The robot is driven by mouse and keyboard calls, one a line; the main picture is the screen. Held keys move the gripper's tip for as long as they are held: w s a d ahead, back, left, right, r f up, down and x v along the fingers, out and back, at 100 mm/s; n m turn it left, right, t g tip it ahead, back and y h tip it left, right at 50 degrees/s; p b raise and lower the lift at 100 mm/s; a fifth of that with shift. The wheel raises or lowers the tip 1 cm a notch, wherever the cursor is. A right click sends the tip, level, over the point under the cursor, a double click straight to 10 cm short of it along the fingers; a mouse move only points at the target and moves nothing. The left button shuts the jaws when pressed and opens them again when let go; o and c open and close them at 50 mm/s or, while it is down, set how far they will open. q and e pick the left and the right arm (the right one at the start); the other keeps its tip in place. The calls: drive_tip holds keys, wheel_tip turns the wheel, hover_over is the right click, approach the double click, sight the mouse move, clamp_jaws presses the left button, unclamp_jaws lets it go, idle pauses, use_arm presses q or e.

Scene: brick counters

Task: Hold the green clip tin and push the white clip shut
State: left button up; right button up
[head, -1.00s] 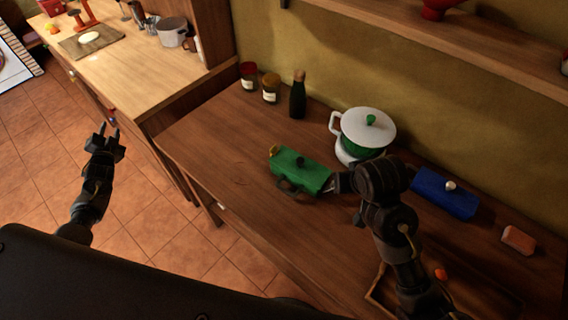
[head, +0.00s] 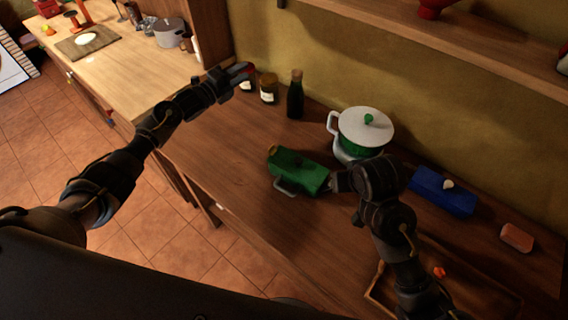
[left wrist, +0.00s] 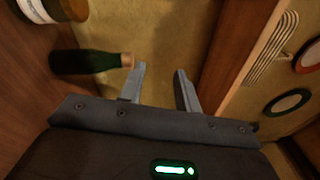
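A white clip cannot be made out clearly. My left gripper (head: 243,72) is beyond the tin to the upper left, near the jars. In the left wrist view its two fingers (left wrist: 160,88) are apart with nothing between them.
A labelled jar (head: 268,88) and a dark bottle (head: 295,97) stand near my left gripper; the bottle (left wrist: 88,62) also shows in the left wrist view. A white-lidded pot (head: 365,128) stands behind the tin. A blue box (head: 442,193) and an orange block (head: 517,237) lie to the right.

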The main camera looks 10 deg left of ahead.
use_arm(q)
drive_tip(key=s+d+f+m+g+h, duration=0.15)
drive_tip(key=s+d+m+g, duration=0.3)
drive_tip(key=d, duration=0.55)
drive_tip(key=s+d+f+m+g, duration=0.2)
drive_tip(key=s+d+m+g, duration=0.15)
drive_tip(key=d+m, duration=0.45)
drive_tip(key=s+d+f+m+g+h, duration=0.1)
drive_tip(key=s+d+m+g, duration=0.35)
drive_tip(key=d, duration=0.75)
drive_tip(key=s+f+m+g+y, duration=0.1)
drive_tip(key=s+f+m+y, duration=0.1)
drive_tip(key=s+f+m+g+y, duration=0.2)
drive_tip(key=s+m, duration=0.1)
drive_tip(key=s+f+m+g+y, duration=0.2)
drive_tip(key=s+m, duration=0.1)
drive_tip(key=shift+s+d, duration=0.25)
drive_tip(key=shift+d, duration=0.05)
drive_tip(key=s+a+f+m+y, duration=0.2)
drive_tip(key=a+m+y, duration=0.1)
drive_tip(key=a+y, duration=0.15)
drive_tip(key=m+y, duration=0.3)
approach(281, 188)
drive_tip(key=f, duration=0.3)
drive_tip(key=s+f, duration=0.1)
drive_tip(key=f, duration=0.6)
drive_tip(key=shift+s+a+f, duration=0.2)
drive_tip(key=shift+a+f, duration=0.05)
drive_tip(key=shift+a, duration=0.05)
